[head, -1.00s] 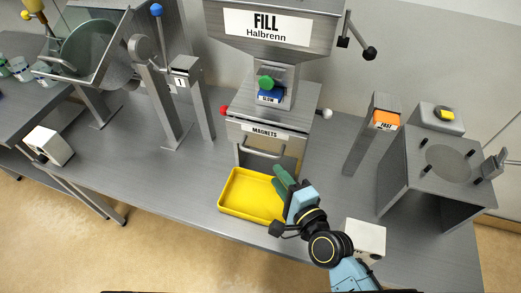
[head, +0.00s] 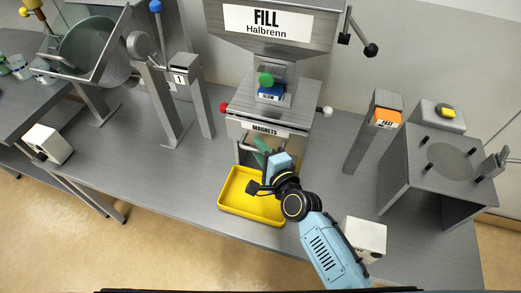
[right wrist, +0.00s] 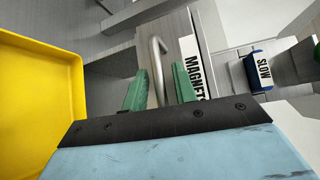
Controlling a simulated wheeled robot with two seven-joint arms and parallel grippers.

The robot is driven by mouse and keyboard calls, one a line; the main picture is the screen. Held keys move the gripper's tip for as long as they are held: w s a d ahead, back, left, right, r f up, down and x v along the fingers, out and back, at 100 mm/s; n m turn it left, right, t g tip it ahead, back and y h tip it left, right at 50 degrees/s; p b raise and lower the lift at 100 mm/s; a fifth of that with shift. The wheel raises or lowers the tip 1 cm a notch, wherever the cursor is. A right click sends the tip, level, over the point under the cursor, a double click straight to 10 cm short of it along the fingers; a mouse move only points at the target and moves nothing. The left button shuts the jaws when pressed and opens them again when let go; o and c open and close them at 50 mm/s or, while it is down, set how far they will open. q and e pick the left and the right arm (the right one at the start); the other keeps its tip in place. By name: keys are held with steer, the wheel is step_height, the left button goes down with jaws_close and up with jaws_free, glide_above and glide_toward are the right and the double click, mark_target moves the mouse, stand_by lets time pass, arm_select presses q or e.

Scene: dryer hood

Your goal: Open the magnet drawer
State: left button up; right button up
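The magnet drawer (right wrist: 186,48) is the grey front labelled MAGNETS, below the FILL Halbrenn machine; its label also shows in the head view (head: 262,128). It looks shut, though my arm hides part of it. Its bar handle (right wrist: 158,68) runs between the green fingers of my right gripper (right wrist: 160,88) in the right wrist view. The fingers are apart, one on each side of the bar, with gaps visible. In the head view my right gripper (head: 266,152) is at the drawer front, above the yellow tray. My left gripper is not in view.
The yellow tray (head: 228,203) stands on the table just in front of the drawer. A red knob (head: 224,107) and a white knob (head: 327,111) stick out at the machine's sides. A white box (head: 364,238) stands at the right front. The table left of the tray is clear.

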jaws_close()
steer(key=s+a+p, duration=0.1)
steer(key=s+a, duration=0.1)
steer(key=s, duration=0.6)
steer(key=s+a+p, duration=0.2)
steer(key=s+a, duration=0.1)
steer(key=s, duration=0.4)
steer(key=shift+s+p, duration=0.3)
steer(key=shift+s, duration=0.05)
steer(key=shift+o, duration=0.8)
jaws_free()
